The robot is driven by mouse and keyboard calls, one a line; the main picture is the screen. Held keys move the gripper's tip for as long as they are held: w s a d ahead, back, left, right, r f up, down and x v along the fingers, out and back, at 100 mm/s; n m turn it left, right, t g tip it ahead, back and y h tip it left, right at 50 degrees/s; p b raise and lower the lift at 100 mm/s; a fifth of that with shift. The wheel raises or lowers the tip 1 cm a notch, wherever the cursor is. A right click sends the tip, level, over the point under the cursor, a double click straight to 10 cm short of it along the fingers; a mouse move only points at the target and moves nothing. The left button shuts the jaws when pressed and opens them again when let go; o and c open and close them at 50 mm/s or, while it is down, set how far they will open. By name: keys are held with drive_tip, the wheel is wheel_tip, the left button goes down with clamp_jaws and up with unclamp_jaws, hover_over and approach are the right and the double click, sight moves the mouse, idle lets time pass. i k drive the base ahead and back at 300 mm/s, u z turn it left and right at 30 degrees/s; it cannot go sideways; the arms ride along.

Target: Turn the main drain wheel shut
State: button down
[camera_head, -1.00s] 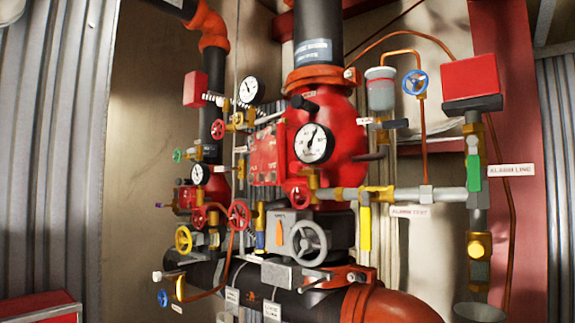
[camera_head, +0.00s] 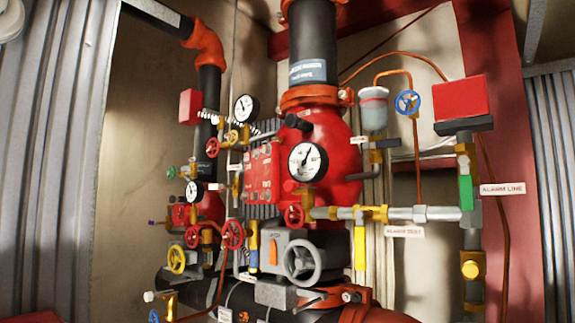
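Several handwheels show on the riser pipework in the head view, and I cannot tell which is the main drain wheel. A large grey wheel (camera_head: 305,261) sits low in the middle on a grey valve body. Red wheels show at lower left (camera_head: 232,235) and below the large gauge (camera_head: 295,215). A yellow wheel (camera_head: 176,260) is farther left. A blue wheel (camera_head: 407,102) is at upper right, and a small green wheel (camera_head: 171,173) at left. No readable tag names the main drain. My gripper is not in view.
The red valve body (camera_head: 325,150) carries a white gauge (camera_head: 308,162). A yellow lever (camera_head: 360,246), a red box (camera_head: 461,99) and "ALARM TEST" (camera_head: 405,231) and "ALARM LINE" (camera_head: 502,189) tags stand right. Pipes crowd around the wheels. Corrugated wall (camera_head: 50,160) is at left.

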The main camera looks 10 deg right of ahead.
sight(232, 235)
drive_tip(key=z, duration=1.3)
drive_tip(key=k, duration=0.85)
drive_tip(key=u, duration=0.95)
drive_tip(key=i, duration=1)
drive_tip(key=u, duration=0.05)
